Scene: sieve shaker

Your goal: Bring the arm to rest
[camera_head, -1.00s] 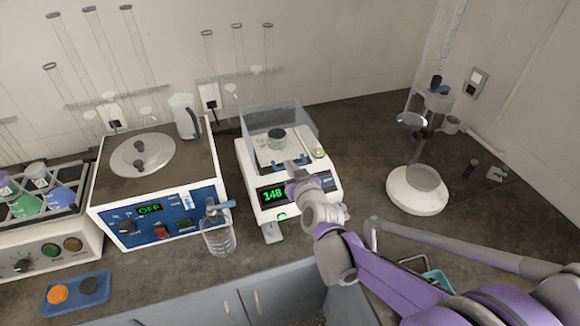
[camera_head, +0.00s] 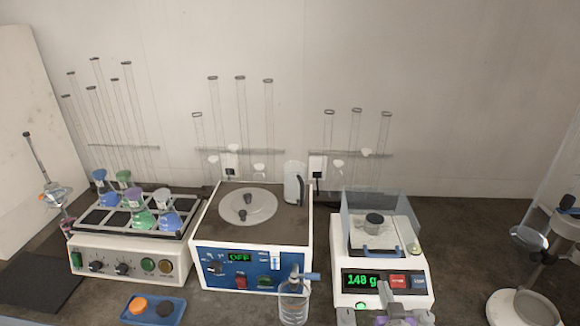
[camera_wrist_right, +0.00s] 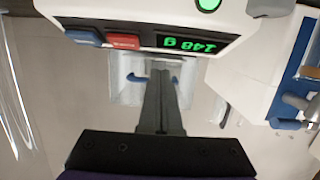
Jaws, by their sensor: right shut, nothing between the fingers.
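My right gripper (camera_head: 392,288) shows at the bottom of the head view, in front of the balance (camera_head: 350,300), its forearm mostly cut off. In the right wrist view its fingers (camera_wrist_right: 160,78) are together and empty, pointing toward the balance's clear shield. The display (camera_head: 362,280) reads 148 g. My left gripper is out of view.
A blue tray (camera_head: 152,312) holds orange and dark discs. A white-based stand (camera_head: 520,308) is at right, with bare counter between.

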